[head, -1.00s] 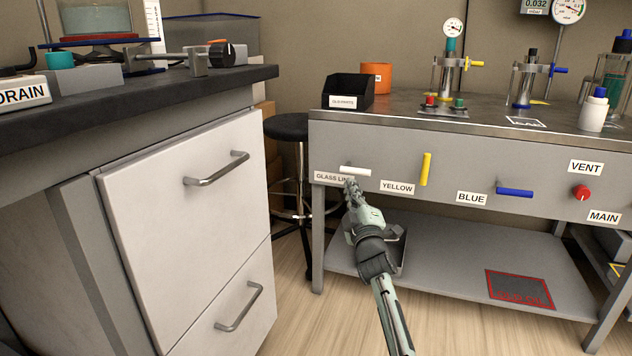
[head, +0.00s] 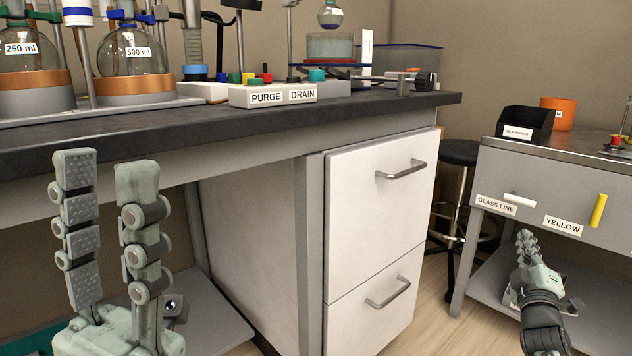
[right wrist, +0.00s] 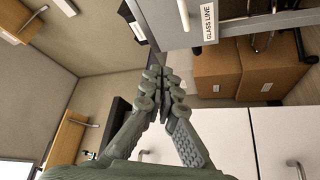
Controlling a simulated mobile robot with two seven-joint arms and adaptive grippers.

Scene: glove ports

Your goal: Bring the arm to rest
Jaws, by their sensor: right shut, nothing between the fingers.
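My right gripper (head: 526,236) is in front of the right bench's front panel, at the lower right of the head view. Its fingers are closed together with nothing between them; the right wrist view shows its fingertips (right wrist: 160,76) meeting. It appears just below the white GLASS LINE handle (head: 519,199) and apart from it. The GLASS LINE label (right wrist: 209,22) shows at the top of the right wrist view. My left gripper (head: 106,166) stands upright at the lower left, in front of the dark-topped bench, its two fingers apart and empty.
The dark bench top (head: 400,104) carries flasks (head: 128,58) and a PURGE/DRAIN box (head: 272,96). White drawers (head: 370,210) stand below it. A yellow handle (head: 599,211) is on the right panel. A black stool (head: 460,152) stands in the gap between the benches.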

